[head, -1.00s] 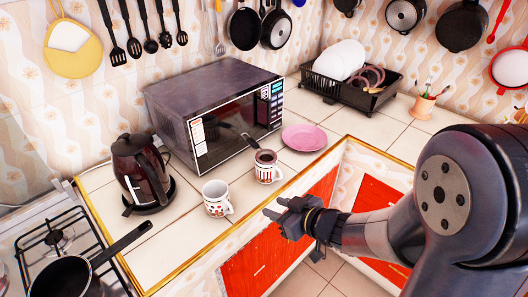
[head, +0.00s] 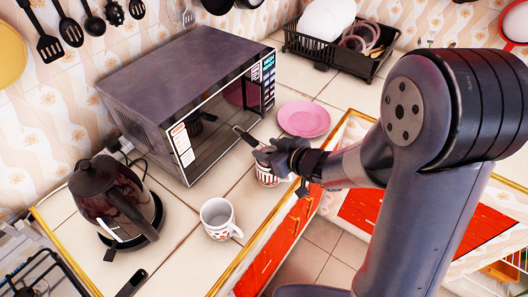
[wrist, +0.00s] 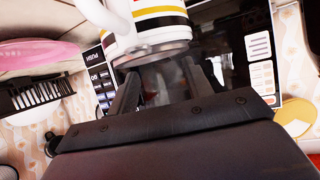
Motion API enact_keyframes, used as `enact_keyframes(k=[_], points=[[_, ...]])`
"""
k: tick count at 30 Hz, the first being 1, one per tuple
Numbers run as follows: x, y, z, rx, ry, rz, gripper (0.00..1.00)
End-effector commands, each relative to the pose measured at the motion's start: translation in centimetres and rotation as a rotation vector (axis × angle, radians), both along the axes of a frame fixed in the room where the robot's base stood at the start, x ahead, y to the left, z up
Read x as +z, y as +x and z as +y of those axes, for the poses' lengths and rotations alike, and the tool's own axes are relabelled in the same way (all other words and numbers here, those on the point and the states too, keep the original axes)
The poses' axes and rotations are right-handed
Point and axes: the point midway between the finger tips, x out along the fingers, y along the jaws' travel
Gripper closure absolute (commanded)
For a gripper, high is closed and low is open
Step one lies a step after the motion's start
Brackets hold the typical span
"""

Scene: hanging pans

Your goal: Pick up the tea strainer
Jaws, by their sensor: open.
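The tea strainer (head: 244,136) has a dark handle that sticks out to the upper left in the head view. It rests on a white mug with red and dark marks (head: 266,177); my gripper hides most of its bowl. My gripper (head: 268,152) is over the mug's top, with its jaws open. In the wrist view the picture is upside down: the striped mug (wrist: 150,22) is at the top, and my open fingers (wrist: 163,88) stand either side of a dim greyish area by its rim. I cannot tell whether they touch the strainer.
The microwave (head: 190,90) stands close behind the mug. A second white mug (head: 218,216) is to the left, a pink plate (head: 304,119) to the right, and a dark kettle (head: 115,200) at far left. A dish rack (head: 335,50) is at the back.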

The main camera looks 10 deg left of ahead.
Motion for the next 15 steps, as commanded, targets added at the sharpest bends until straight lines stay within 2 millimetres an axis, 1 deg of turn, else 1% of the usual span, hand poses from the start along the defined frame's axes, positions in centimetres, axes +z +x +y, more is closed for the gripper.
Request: enact_keyframes(k=[10, 15], points=[[-1.9, 2.1, 3.2, 0.001, 0.000, 0.002, 0.52], [-2.3, 2.7, 4.0, 0.000, 0.000, 0.000, 0.52]])
